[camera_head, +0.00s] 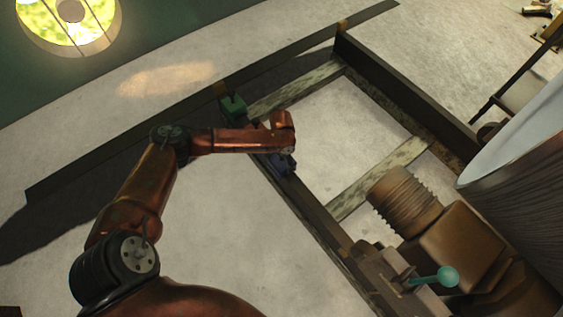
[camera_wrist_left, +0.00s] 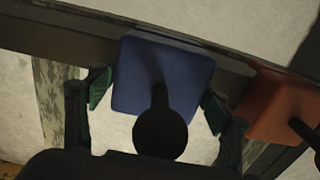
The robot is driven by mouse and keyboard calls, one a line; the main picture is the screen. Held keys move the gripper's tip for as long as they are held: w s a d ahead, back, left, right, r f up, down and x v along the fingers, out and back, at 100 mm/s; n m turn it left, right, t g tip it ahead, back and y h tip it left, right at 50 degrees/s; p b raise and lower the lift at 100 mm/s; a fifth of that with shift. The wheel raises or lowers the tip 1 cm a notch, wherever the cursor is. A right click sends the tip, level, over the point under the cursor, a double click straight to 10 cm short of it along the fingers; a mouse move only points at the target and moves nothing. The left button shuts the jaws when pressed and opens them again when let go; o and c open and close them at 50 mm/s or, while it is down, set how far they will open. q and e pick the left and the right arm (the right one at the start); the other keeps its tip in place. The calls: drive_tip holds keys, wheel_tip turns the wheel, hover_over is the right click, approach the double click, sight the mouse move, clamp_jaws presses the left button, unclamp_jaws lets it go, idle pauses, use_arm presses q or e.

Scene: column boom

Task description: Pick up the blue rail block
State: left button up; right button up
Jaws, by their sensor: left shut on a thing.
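The blue rail block (camera_wrist_left: 185,75) is in the middle of the left wrist view, with a dark round knob (camera_wrist_left: 160,134) on a stem sticking out towards the camera. It sits against a dark rail. My left gripper (camera_wrist_left: 158,100) has its green-padded fingers on the block's two sides and is shut on it. In the head view my left gripper (camera_head: 284,163) is at the dark rail, mostly hidden under my copper-coloured wrist, with a little dark blue showing there. My right gripper is not in view.
An orange-red block (camera_wrist_left: 275,105) with its own knob is close to the right in the wrist view. A green block (camera_head: 233,107) is on the rail (camera_head: 312,212) in the head view. A brown ribbed machine (camera_head: 405,200) and a teal-knobbed lever (camera_head: 447,276) stand at right.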

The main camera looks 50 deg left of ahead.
use_arm(q)
drive_tip(key=c, duration=1.1)
drive_tip(key=shift+w, duration=0.1)
drive_tip(key=shift+c, duration=0.2)
drive_tip(key=shift+r, duration=0.15)
